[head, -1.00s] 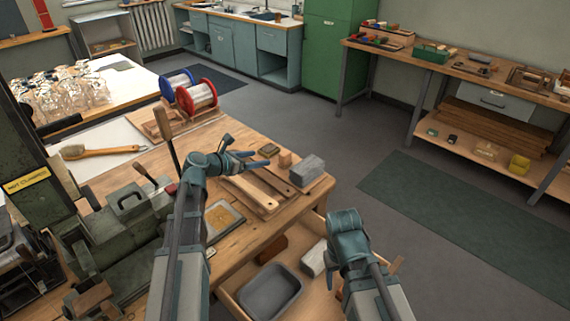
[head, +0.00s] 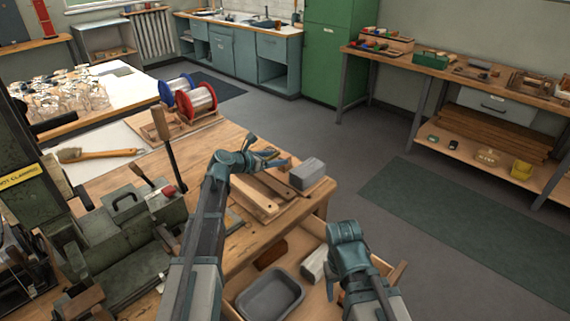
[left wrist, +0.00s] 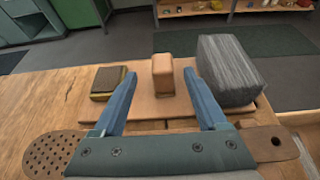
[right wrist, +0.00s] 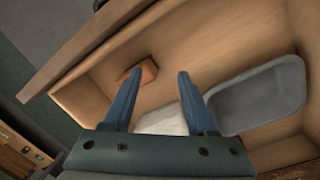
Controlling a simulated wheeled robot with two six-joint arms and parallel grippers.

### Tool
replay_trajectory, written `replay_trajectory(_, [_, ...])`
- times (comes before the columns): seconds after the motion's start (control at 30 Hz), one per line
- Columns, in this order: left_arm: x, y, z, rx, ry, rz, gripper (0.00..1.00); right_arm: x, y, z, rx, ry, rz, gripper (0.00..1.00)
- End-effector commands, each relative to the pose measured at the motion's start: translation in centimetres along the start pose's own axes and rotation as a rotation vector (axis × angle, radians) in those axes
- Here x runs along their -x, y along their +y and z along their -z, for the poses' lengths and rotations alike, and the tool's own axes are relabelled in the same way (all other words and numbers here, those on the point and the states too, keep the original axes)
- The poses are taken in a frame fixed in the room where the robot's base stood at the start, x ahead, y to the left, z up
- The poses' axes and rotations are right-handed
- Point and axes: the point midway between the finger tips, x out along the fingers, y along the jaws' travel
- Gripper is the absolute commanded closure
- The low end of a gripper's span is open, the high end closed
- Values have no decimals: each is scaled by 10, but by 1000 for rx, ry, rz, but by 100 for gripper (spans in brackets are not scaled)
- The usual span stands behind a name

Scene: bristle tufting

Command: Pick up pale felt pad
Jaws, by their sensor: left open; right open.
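A pale whitish block, which looks like the felt pad (head: 314,263), lies in the open drawer beside the grey tray. In the right wrist view the pale pad (right wrist: 165,121) shows between and behind my right fingers, partly hidden. My right gripper (right wrist: 160,73) is open and empty above the drawer. In the head view my right wrist hides its fingers. My left gripper (left wrist: 159,74) is open and empty above the bench top. It faces a small tan block (left wrist: 162,75) on a board, with a grey streaked block (left wrist: 228,68) to the right.
A grey tray (head: 270,294) lies in the drawer (right wrist: 200,62), with a reddish-brown block (right wrist: 149,72) near its wall. Wire spools (head: 197,101) and green machinery stand further left. Floor right of the bench is clear.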

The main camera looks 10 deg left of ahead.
Motion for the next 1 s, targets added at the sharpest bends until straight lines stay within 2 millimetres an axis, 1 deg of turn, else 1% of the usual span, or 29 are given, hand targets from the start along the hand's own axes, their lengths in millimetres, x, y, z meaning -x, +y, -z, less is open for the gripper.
replay_trajectory(0.33, [-47,-3,-1,-1,0,2,25,-17,-2,1,0,0,0,43])
replay_trajectory(0.4, [-50,-3,-2,0,0,1,25,-17,-2,1,0,0,0,43])
replay_trajectory(0.57, [-49,-4,-3,0,0,0,25,-16,-2,1,0,0,0,43])
replay_trajectory(0.6, [-49,-4,-3,0,0,0,27,-16,-2,1,0,0,0,43])
replay_trajectory(0.67, [-49,-4,-3,0,0,0,38,-16,-2,1,0,0,0,43])
replay_trajectory(0.7, [-49,-4,-3,0,0,0,45,-16,-2,1,0,0,0,43])
replay_trajectory(0.87, [-49,-4,-3,0,0,0,74,-16,-2,1,0,0,0,43])
replay_trajectory(1.0, [-49,-4,-3,0,0,0,99,-16,-2,1,0,0,0,43])
